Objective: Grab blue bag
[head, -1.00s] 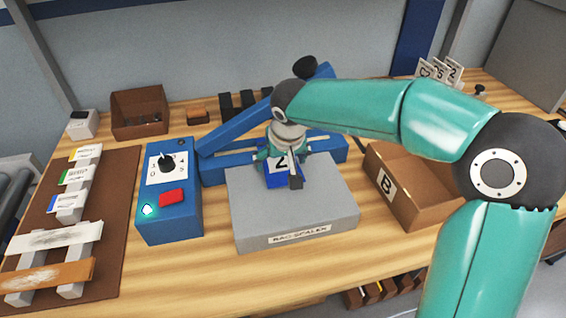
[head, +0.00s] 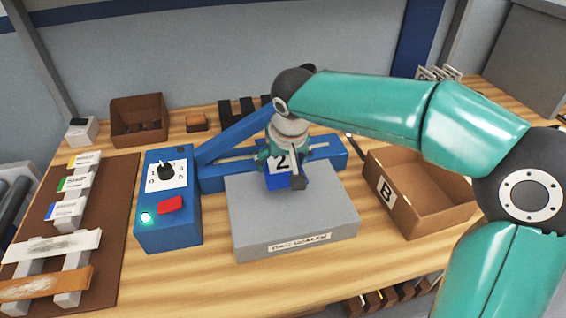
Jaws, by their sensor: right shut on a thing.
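The blue bag (head: 292,181), with a white label marked "2", is over the grey top of the bag sealer (head: 330,214). My right gripper (head: 286,162) reaches down from above and is shut on the bag. One dark finger shows in front of the bag's right side. I cannot tell whether the bag's bottom touches the grey top. My left gripper is not in view.
A blue control box (head: 168,222) with a dial, red button and lit green lamp stands left of the sealer. The blue sealer arm (head: 235,133) rises behind. An open cardboard box marked B (head: 386,205) stands right. A brown rack board (head: 113,220) lies left.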

